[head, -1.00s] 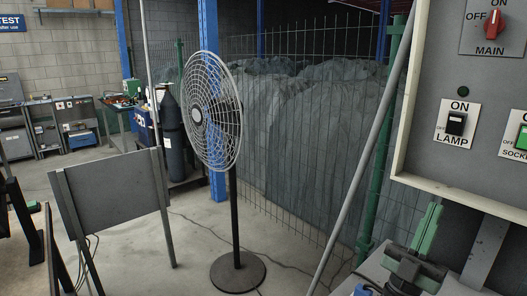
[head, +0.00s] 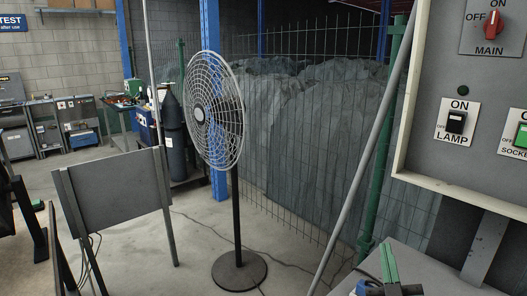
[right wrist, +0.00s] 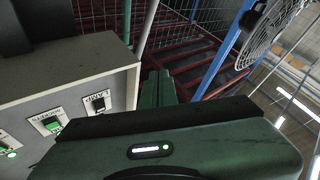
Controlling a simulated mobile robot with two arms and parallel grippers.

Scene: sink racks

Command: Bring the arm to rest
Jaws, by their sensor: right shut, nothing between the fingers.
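My right gripper (head: 390,262) is low at the bottom edge of the head view, left of and below the control panel. Its green fingers are together, with nothing between them, and most of its body is cut off. In the right wrist view the shut fingers (right wrist: 156,80) point away from the camera, with the panel box to their left and apart from them. My left gripper is not in view.
The grey control panel (head: 430,155) carries a red MAIN knob (head: 492,21), a black LAMP switch (head: 456,122) and a green sockets switch (head: 522,136). A standing fan (head: 213,112), a grey board (head: 118,193) and a wire fence (head: 310,120) stand beyond open floor.

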